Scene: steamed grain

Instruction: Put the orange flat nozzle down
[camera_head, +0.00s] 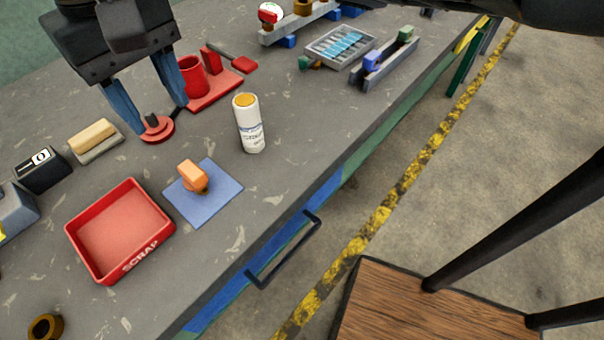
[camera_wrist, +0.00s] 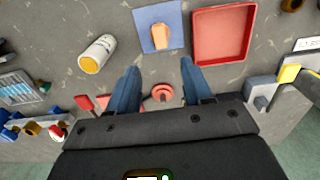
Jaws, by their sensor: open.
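The orange flat nozzle (camera_head: 192,177) rests on a blue square mat (camera_head: 226,189) on the grey bench. Both also show in the wrist view, the nozzle (camera_wrist: 160,36) on the mat (camera_wrist: 148,45). My gripper (camera_head: 153,112) is open, with its two blue fingers pointing down at the bench behind the mat. Between the fingers is a round red piece with a dark knob (camera_head: 157,128), which also shows in the wrist view (camera_wrist: 162,92). The fingers look apart from it, but I cannot tell for certain. The gripper is clear of the nozzle.
A red SCRAP tray (camera_head: 118,230) lies left of the mat. A white bottle with an orange top (camera_head: 249,124) stands right of it. A red holder with a cup (camera_head: 213,95) is close to the gripper. The bench edge with a dark handle (camera_head: 285,252) is at the front.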

